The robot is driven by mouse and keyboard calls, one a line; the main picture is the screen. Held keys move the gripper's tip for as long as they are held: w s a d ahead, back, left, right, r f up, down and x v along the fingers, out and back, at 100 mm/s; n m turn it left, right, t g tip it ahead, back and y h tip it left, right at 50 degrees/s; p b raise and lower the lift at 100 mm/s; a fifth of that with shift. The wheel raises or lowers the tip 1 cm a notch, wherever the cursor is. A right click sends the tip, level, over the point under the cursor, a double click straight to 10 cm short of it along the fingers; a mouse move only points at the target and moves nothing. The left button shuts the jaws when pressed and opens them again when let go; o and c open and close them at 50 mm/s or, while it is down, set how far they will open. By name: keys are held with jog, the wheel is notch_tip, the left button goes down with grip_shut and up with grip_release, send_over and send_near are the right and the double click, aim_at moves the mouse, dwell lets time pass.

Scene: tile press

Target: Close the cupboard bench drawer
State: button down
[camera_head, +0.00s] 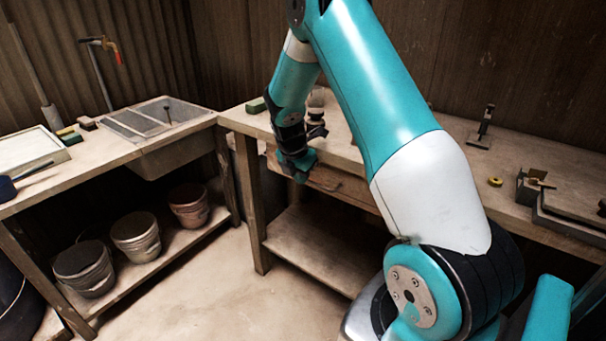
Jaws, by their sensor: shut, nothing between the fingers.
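The wooden drawer (346,186) is in the bench (237,118) on the right, just under its top. My arm covers part of the drawer, and I cannot tell exactly how far it stands out from the bench. My gripper (299,176) is shut and empty. It points down at the drawer's left part, in front of the bench edge. The fingertips are small and partly dark, so I cannot tell whether they touch the drawer front.
A left bench holds a sink (165,120), with several lidded buckets (137,240) on its lower shelf. The right bench top carries a small stand (483,130), a yellow ring (495,182) and a dark press or tray (570,215). The floor (215,285) between is clear.

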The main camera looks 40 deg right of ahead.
jog(key=a+r+p, duration=0.1)
jog(key=a+r, duration=0.5)
jog(key=r, duration=0.4)
jog(key=shift+s+a+r+p, duration=0.2)
jog(key=shift+s+p, duration=0.1)
jog(key=shift+s, duration=0.15)
jog(key=s+a+r+m+t+y+p, duration=0.1)
jog(key=s+a+r+m+y+p, duration=0.15)
jog(key=s+a+r, duration=0.4)
jog(key=s+a+r+m+y+p, duration=0.1)
jog(key=a+r+m, duration=0.25)
jog(key=a, duration=0.65)
jog(key=s+a+r+m+y+p, duration=0.1)
jog(key=s+a+r+m+y, duration=0.1)
jog(key=s+a, duration=0.4)
jog(key=s+a+r+m+g+y+p, duration=0.1)
jog(key=s+a+r+m, duration=0.3)
jog(key=s, duration=0.8)
notch_tip(320, 180, up, 2)
jog(key=a+y+p, duration=0.1)
jog(key=a, duration=0.1)
jog(key=shift+a+r, duration=0.15)
jog(key=shift+a, duration=0.2)
